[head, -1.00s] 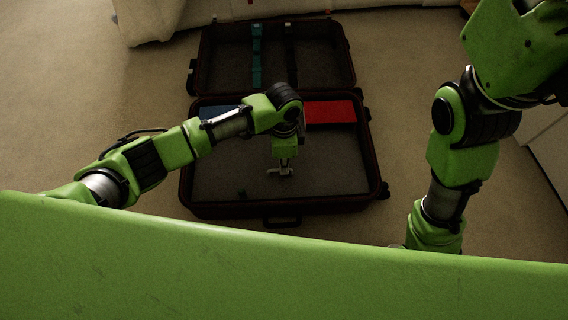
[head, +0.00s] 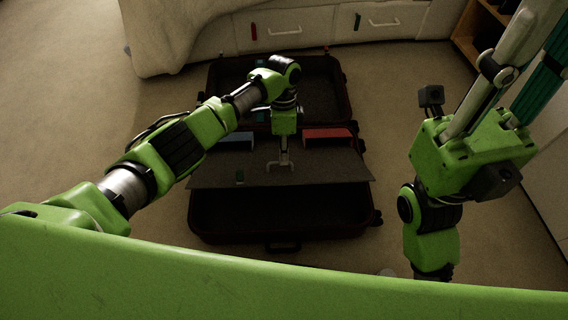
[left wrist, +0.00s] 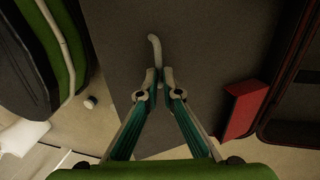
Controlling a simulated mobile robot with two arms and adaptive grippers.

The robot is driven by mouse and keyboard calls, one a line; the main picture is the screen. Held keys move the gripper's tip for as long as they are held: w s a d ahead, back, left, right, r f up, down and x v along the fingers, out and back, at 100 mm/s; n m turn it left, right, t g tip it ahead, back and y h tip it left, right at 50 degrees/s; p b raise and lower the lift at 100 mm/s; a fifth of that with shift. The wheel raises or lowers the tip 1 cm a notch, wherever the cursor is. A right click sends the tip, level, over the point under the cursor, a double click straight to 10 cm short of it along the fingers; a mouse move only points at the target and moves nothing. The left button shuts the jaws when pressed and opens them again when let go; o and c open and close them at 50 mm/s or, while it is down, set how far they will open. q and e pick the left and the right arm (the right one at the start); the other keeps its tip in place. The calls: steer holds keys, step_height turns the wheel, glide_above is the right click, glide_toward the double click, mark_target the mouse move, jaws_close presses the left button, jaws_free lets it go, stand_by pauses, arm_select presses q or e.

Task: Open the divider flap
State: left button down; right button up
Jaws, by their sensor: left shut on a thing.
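The divider flap (head: 330,171) is a flat dark grey panel in the near half of the open suitcase (head: 290,235). Its near edge is raised, and a dark space shows beneath it. My left gripper (head: 280,164) is shut on a pale curved handle on the flap. In the left wrist view, the fingertips (left wrist: 158,76) close around this handle (left wrist: 155,48) against the grey flap (left wrist: 195,45). My right gripper points up at the right of the head view; its fingertips are cut off by the frame.
A blue item (head: 236,139) and a red item (head: 328,133) lie along the far side of the near half. The lid (head: 325,90) lies open behind. White drawers (head: 300,30) stand at the back. Bare carpet (head: 130,80) lies to the left.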

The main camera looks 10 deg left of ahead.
arm_select(q)
steer(key=shift+w+a+r, duration=0.1)
steer(key=shift+w+a, duration=0.05)
steer(key=shift+w, duration=0.25)
steer(key=shift+w+a+r, duration=0.1)
steer(key=shift+w+a, duration=0.05)
steer(key=shift+w, duration=0.25)
steer(key=c, duration=2.2)
jaws_free()
steer(key=shift+f, duration=0.15)
steer(key=shift+w+f, duration=0.1)
steer(key=v, duration=1.2)
steer(key=shift+s+d, duration=0.2)
